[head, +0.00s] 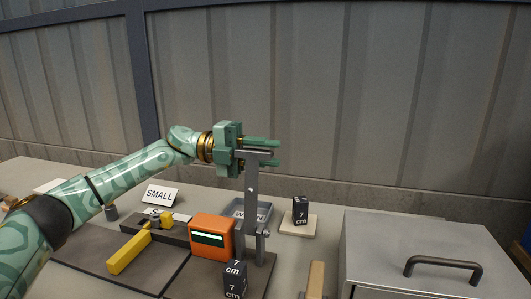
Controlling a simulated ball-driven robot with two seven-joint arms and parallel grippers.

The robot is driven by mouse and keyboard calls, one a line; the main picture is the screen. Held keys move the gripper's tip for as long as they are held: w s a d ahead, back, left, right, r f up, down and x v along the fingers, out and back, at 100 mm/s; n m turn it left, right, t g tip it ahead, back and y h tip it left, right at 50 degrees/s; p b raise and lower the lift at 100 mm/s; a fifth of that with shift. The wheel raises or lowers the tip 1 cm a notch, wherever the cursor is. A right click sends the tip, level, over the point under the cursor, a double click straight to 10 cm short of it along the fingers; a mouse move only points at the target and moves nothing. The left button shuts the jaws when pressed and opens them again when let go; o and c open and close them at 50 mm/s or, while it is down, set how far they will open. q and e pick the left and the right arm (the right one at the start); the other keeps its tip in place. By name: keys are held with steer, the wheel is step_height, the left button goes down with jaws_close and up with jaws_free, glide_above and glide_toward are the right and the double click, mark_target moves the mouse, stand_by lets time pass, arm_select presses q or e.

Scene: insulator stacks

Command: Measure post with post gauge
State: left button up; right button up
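My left gripper (264,152) reaches in from the left, its two green fingers lying level and apart, one above the other. The top bar of a tall grey upright (251,190) is at the fingers; whether they press on it I cannot tell. The upright stands on a dark mat, right beside an orange box (212,222) with a pale display. I cannot tell whether box and upright are one gauge. One black block marked 7 cm (235,280) is in front of the orange box; another (300,211) stands on a pale pad (299,228). My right gripper is not in view.
A yellow-handled tool (128,253) lies left of the orange box. Behind it are a SMALL card (159,195) and a partly hidden card. A grey-blue tray (236,208) is behind the upright. A grey cabinet (385,245) with a dark handle fills the right; a corrugated wall closes the back.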

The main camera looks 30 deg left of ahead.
arm_select(q)
jaws_close()
